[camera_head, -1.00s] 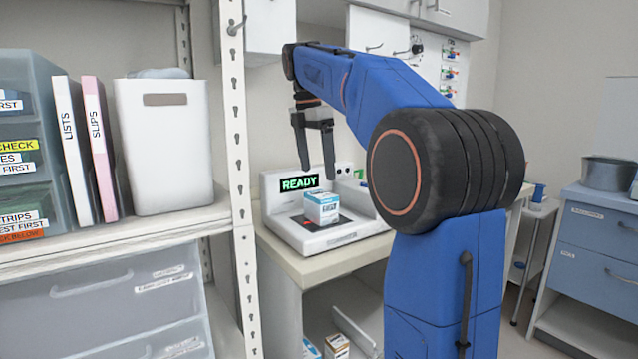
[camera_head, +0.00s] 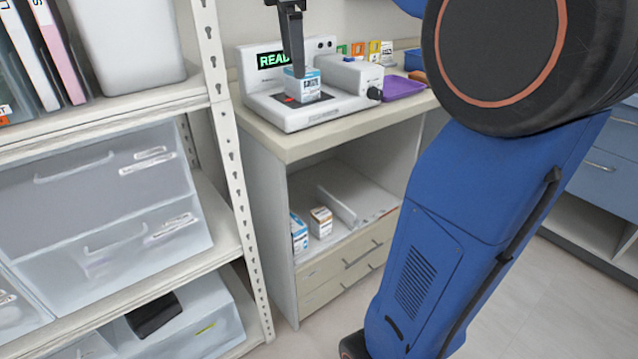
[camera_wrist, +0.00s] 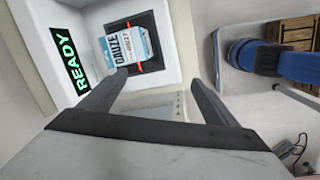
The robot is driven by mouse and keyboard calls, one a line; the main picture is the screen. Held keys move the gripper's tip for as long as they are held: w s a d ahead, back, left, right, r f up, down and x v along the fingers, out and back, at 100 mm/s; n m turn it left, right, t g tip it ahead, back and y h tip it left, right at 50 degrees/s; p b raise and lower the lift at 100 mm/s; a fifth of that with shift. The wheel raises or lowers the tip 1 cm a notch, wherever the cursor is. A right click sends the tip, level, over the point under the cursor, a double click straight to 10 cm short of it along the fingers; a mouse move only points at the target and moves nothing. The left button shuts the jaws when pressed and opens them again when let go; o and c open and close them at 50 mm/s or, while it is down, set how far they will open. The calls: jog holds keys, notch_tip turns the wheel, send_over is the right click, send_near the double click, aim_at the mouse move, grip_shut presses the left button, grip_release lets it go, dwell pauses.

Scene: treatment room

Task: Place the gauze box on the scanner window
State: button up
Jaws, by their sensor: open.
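The white and blue gauze box (camera_head: 301,88) stands upright on the dark scanner window (camera_head: 318,99) of the white scanner (camera_head: 300,121), whose green display reads READY in the wrist view. In the wrist view, the box (camera_wrist: 127,47) shows its GAUZE label, and part of the dark window with a red line (camera_wrist: 157,62) shows beside it. My gripper (camera_wrist: 158,79) is open, with nothing between its fingers. One fingertip overlaps the box's edge in that view; I cannot tell whether they touch. In the head view, a finger (camera_head: 292,40) hangs in front of the box and display.
The scanner stands on a beige counter (camera_head: 350,127), with a purple tray (camera_head: 402,87) to its right. Two small boxes (camera_head: 320,222) stand on the shelf below. A white rack post (camera_head: 232,150) and shelves with bins are close on the left.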

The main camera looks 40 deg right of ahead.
jog(key=s+a+f+m+t, duration=0.1)
jog(key=s+a+f+m, duration=0.2)
jog(key=s+f, duration=0.4)
jog(key=s+a+f+m+t+y, duration=0.1)
jog(key=s+a+f+m, duration=0.2)
jog(key=f, duration=1)
jog(key=s+a+f+m+t, duration=0.1)
jog(key=s+a+f+m, duration=0.2)
jog(key=s+f+m, duration=0.5)
jog(key=s+f, duration=0.2)
jog(key=s, duration=0.3)
jog(key=shift+s+a+y, duration=0.2)
jog(key=shift+a+y, duration=0.05)
jog(key=shift+y, duration=0.05)
jog(key=shift+r, duration=0.1)
jog(key=shift+c, duration=0.3)
